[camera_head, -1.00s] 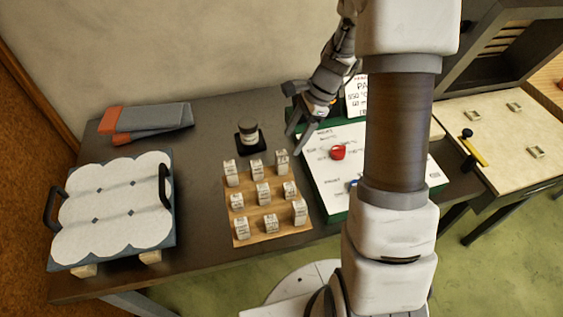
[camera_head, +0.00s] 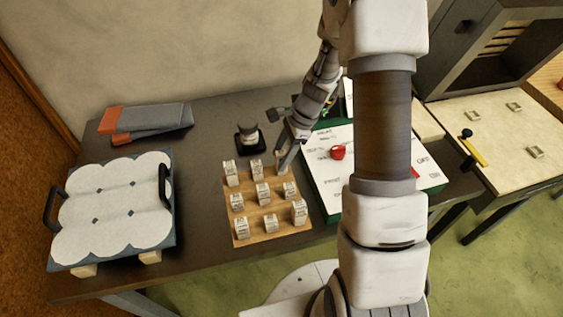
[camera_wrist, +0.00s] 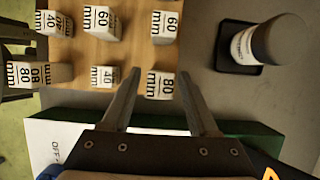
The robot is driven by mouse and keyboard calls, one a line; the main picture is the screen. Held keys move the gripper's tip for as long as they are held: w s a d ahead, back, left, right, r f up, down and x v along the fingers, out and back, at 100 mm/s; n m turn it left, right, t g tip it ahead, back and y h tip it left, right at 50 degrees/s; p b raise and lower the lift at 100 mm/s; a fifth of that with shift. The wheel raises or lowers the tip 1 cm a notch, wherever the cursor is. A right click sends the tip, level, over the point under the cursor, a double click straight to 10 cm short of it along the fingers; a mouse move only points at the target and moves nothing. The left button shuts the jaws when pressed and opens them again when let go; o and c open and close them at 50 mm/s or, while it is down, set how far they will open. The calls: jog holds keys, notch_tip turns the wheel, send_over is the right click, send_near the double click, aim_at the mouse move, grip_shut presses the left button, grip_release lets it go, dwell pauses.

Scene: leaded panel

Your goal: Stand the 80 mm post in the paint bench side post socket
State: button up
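A short block-like post marked 80 mm (camera_wrist: 160,85) stands in the near corner of the wooden post rack (camera_head: 243,238). My gripper (camera_wrist: 160,74) is open, with one finger on each side of this post in the wrist view and a gap showing on both sides. How far down the fingers reach is hard to tell. In the head view my gripper (camera_head: 281,152) is over the rack's back right corner and partly hides that post. Another 80 mm post (camera_head: 300,212) stands at the front right corner. Small square sockets (camera_head: 535,152) sit on the pale bench at right; no label shows there.
Other posts marked 40 and 60 stand close by in the rack. A dark-lidded jar (camera_head: 248,132) stands behind it. A green-edged white board (camera_head: 335,190) with a red knob (camera_head: 338,152) lies to the right. A scalloped white panel (camera_head: 115,205) with handles is at left.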

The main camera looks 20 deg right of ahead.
grip_shut()
jog(key=shift+r, duration=0.15)
